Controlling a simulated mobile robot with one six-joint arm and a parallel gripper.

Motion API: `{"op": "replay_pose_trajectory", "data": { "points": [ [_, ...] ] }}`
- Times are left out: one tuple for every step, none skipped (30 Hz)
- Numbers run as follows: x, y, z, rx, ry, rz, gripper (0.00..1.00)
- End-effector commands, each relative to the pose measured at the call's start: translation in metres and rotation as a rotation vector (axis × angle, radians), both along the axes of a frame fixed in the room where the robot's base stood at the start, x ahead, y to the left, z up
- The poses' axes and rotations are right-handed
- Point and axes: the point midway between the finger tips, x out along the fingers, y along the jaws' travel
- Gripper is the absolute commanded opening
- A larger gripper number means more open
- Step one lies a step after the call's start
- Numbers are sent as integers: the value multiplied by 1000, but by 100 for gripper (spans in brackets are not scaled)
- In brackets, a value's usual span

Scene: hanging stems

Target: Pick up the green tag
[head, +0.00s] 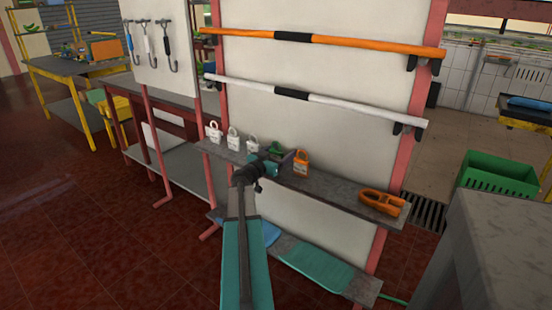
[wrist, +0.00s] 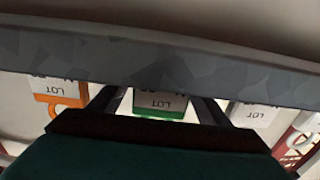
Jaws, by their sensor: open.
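The green tag (head: 277,148) stands on the upper grey shelf, mostly hidden behind my gripper in the head view. In the wrist view the green tag (wrist: 158,106) shows upside down with a pale "LOT" label and a green edge. My gripper (head: 284,159) is in front of the shelf at the tag. In the wrist view the two dark fingers of my gripper (wrist: 157,98) are open, one on each side of the green tag. I cannot tell whether either finger touches it.
An orange tag (head: 302,163) stands close on the right, with several white tags (head: 233,139) on the left. An orange clamp-like tool (head: 382,202) lies at the shelf's (head: 335,193) right end. Orange (head: 340,45) and white (head: 335,104) bars hang above on the panel.

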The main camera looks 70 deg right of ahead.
Motion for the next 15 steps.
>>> {"op": "replay_pose_trajectory", "data": {
  "points": [
    [0, 0, 0, 0, 0, 0, 70],
    [0, 0, 0, 0, 0, 0, 70],
    [0, 0, 0, 0, 0, 0, 70],
    [0, 0, 0, 0, 0, 0, 65],
    [0, 0, 0, 0, 0, 0, 60],
    [0, 0, 0, 0, 0, 0, 53],
    [0, 0, 0, 0, 0, 0, 48],
    [0, 0, 0, 0, 0, 0, 43],
    [0, 0, 0, 0, 0, 0, 37],
    [0, 0, 0, 0, 0, 0, 32],
    [0, 0, 0, 0, 0, 0, 26],
    [0, 0, 0, 0, 0, 0, 20],
    [0, 0, 0, 0, 0, 0, 19],
    [0, 0, 0, 0, 0, 0, 19],
    [0, 0, 0, 0, 0, 0, 19]
  ]
}}
